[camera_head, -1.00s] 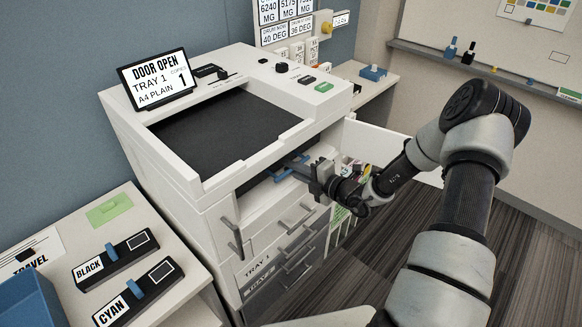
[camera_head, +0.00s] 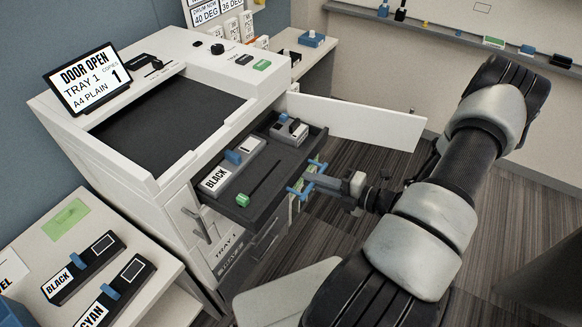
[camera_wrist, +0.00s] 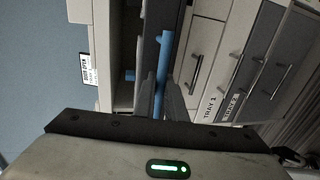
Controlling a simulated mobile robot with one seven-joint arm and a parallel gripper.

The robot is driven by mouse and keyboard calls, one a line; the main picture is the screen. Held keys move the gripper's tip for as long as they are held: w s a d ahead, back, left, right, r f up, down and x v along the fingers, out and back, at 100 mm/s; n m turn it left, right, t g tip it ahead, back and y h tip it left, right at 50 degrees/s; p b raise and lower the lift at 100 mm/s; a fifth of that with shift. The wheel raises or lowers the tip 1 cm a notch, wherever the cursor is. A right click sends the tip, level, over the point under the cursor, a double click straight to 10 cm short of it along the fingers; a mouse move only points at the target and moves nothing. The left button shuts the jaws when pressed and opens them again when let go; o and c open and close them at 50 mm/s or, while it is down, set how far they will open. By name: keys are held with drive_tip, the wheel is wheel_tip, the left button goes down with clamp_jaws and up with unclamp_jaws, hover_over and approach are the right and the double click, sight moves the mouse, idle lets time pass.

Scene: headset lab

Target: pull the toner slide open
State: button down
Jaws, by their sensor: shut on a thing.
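The dark toner slide (camera_head: 292,160) sticks out of the front of the white copier (camera_head: 150,160), below its top. Its blue handle (camera_head: 300,191) runs along the slide's front edge. My gripper (camera_head: 318,182) is shut on this handle, in front of the slide. In the wrist view the blue handle (camera_wrist: 164,55) passes between the two fingers of my gripper (camera_wrist: 165,98). Part of the handle is hidden by the fingers.
A white door (camera_head: 360,118) stands open to the right, behind my gripper. The display (camera_head: 87,82) reads DOOR OPEN. Drawers sit below the slide. BLACK (camera_head: 72,279) and CYAN (camera_head: 117,293) cartridges lie on the left table. Patterned floor is clear right of the copier.

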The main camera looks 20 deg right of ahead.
drive_tip(key=f+v, duration=0.1)
drive_tip(key=v, duration=0.6)
drive_tip(key=shift+f, duration=0.2)
drive_tip(key=shift+s+d, duration=0.1)
drive_tip(key=c, duration=1.8)
unclamp_jaws()
drive_tip(key=b+v, duration=0.1)
drive_tip(key=v, duration=1.6)
drive_tip(key=shift+s+d, duration=0.15)
drive_tip(key=shift+d, duration=0.05)
